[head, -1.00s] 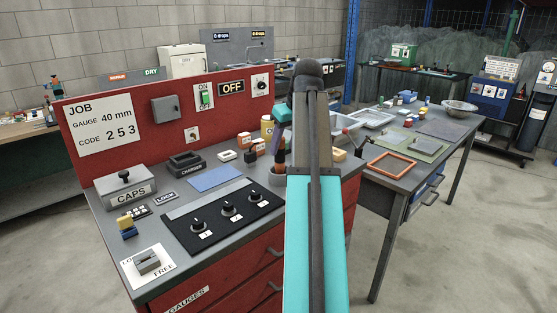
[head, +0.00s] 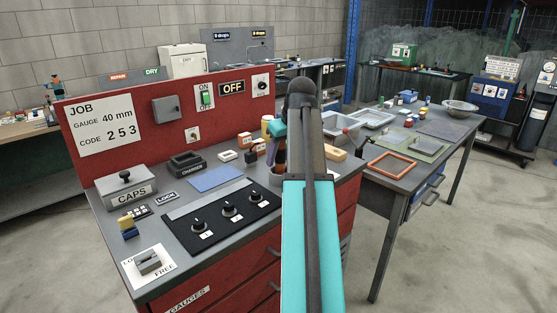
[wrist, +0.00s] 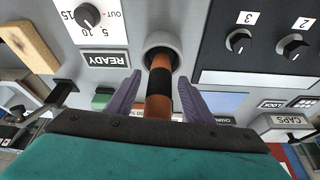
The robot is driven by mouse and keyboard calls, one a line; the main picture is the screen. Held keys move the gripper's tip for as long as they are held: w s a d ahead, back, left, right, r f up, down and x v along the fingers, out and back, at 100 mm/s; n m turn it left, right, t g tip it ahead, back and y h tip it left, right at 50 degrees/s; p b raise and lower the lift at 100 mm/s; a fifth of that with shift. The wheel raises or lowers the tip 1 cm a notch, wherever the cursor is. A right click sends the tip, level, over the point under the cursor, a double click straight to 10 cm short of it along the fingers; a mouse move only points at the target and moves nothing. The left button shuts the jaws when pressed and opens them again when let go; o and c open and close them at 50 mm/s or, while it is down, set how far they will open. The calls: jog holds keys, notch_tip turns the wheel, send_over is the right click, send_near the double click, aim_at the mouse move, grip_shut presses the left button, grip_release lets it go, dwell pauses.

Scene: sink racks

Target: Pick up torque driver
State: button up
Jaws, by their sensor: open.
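The torque driver (wrist: 159,92) has an orange handle with a black band. In the wrist view it stands with its far end in a round grey holder (wrist: 166,45). My gripper (wrist: 160,84) is open, with one purple finger on each side of the handle. I cannot tell whether either finger touches it. In the head view my gripper (head: 279,152) is over the holder (head: 275,179) at the right part of the red-backed bench; my arm and fingers largely hide the driver there.
A black panel with three knobs (head: 228,210) lies left of the holder. A charger (head: 187,163), a blue mat (head: 215,178) and small boxes stand behind. A wooden block (wrist: 34,47) and a READY label (wrist: 106,60) are near the holder in the wrist view.

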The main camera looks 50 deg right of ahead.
jog(key=shift+w+f, duration=0.15)
jog(key=shift+f, duration=0.2)
dwell(0.3)
grip_shut()
